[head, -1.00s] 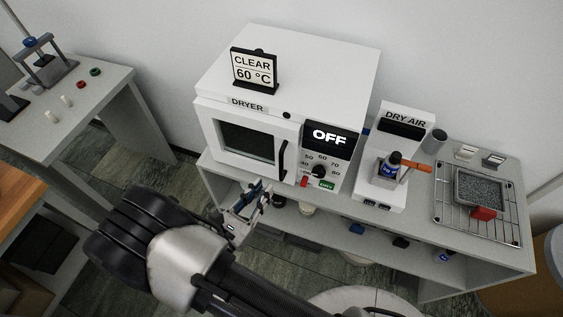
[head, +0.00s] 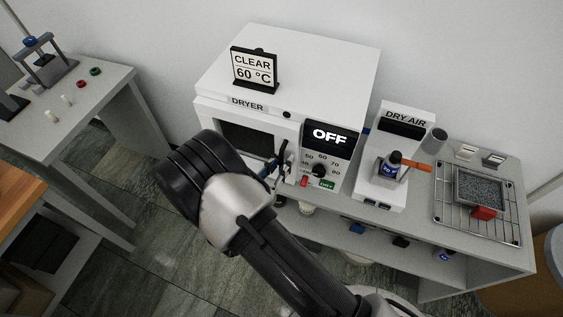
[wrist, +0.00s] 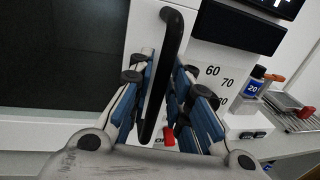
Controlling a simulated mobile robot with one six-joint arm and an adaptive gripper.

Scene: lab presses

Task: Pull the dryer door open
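The dryer (head: 285,60) is a white box on a bench, and its display reads OFF. Its door (head: 205,115) is shut, with a dark window partly hidden behind my arm. The door's black upright handle (wrist: 155,80) stands between the two blue-padded fingers of my gripper (wrist: 163,85) in the wrist view. The fingers are apart, one on each side of the handle, and a narrow gap shows beside it.
The control panel with dial and red switch (head: 304,181) is just right of the handle. A sign (head: 255,68) stands on the dryer. Floor in front is free.

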